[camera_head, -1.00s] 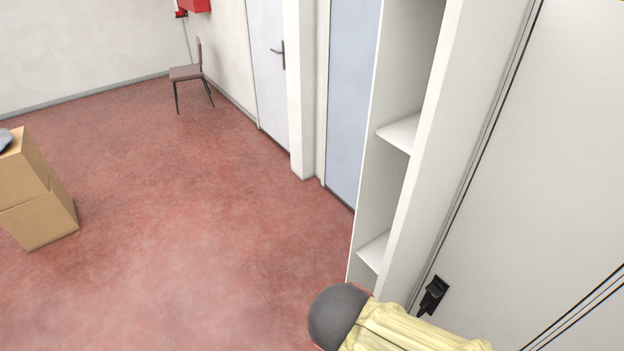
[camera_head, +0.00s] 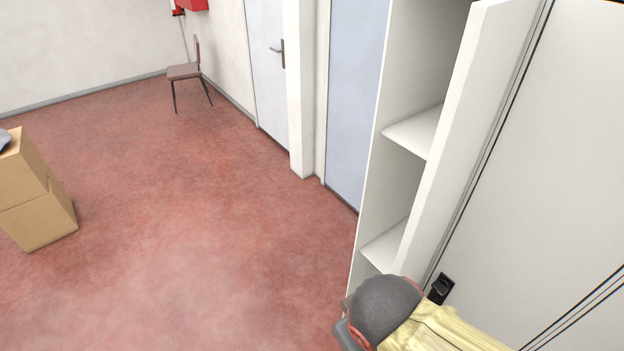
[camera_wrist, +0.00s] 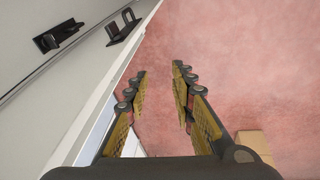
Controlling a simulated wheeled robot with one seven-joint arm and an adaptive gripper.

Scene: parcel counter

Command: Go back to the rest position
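My gripper (camera_wrist: 160,72) shows in the wrist view. Its two fingers, with yellow inner sides, stand apart with nothing between them, over the bare red floor. In the head view, part of my arm, grey and pale yellow, is at the bottom edge, in front of the white cabinet (camera_head: 463,150). The gripper's fingers are not clear there. The arm overlaps the cabinet's lower part in the picture; I cannot tell how near it is.
The cabinet has open shelves (camera_head: 415,130) and a black latch (camera_head: 440,288) on its white front. Stacked cardboard boxes (camera_head: 38,215) stand at left. A chair (camera_head: 185,72) stands by the far wall near a door (camera_head: 266,70). The red floor (camera_head: 190,230) between is clear.

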